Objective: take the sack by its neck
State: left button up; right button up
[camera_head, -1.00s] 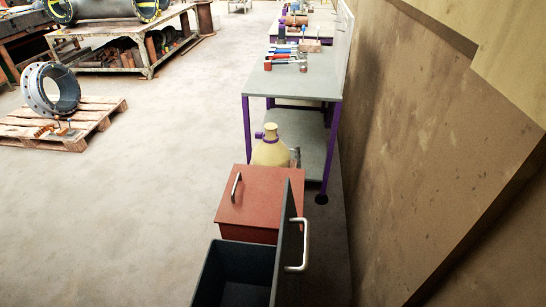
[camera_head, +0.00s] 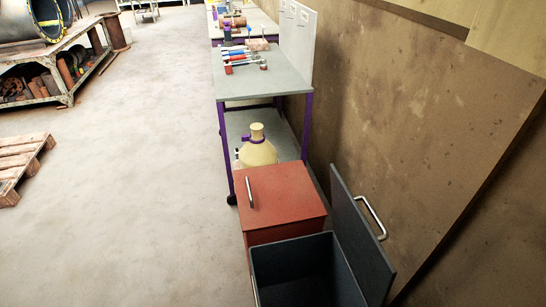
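A pale yellow sack (camera_head: 258,153) stands upright behind a red box, beside or on the lower shelf of a workbench; I cannot tell which. Its narrow neck (camera_head: 257,131) points up, with a purple band around its base. The red box hides the sack's lower part. Neither of my grippers is in view.
The red box (camera_head: 283,193) with a silver handle stands in front of the sack. A dark open bin (camera_head: 298,247) with its lid (camera_head: 361,240) raised is nearer. The workbench (camera_head: 265,85) holds tools. A wall runs along the right; the floor (camera_head: 130,190) to the left is clear.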

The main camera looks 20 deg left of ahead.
aim_at(251, 155)
jog(key=i+j+z, duration=0.15)
jog(key=j+z, duration=0.3)
jog(key=j, duration=0.35)
jog(key=j+z, duration=0.5)
jog(key=j, duration=0.35)
jog(key=k+j+z, duration=0.1)
jog(key=j+z, duration=0.35)
jog(key=j, duration=0.4)
jog(key=j+z, duration=0.25)
jog(key=j, duration=0.3)
jog(key=j+z, duration=0.3)
jog(key=j, duration=0.25)
jog(key=k+j+z, duration=0.1)
jog(key=j+z, duration=0.15)
jog(key=j, duration=0.3)
jog(key=k+j+z, duration=0.1)
jog(key=j+z, duration=0.2)
jog(key=j, duration=0.2)
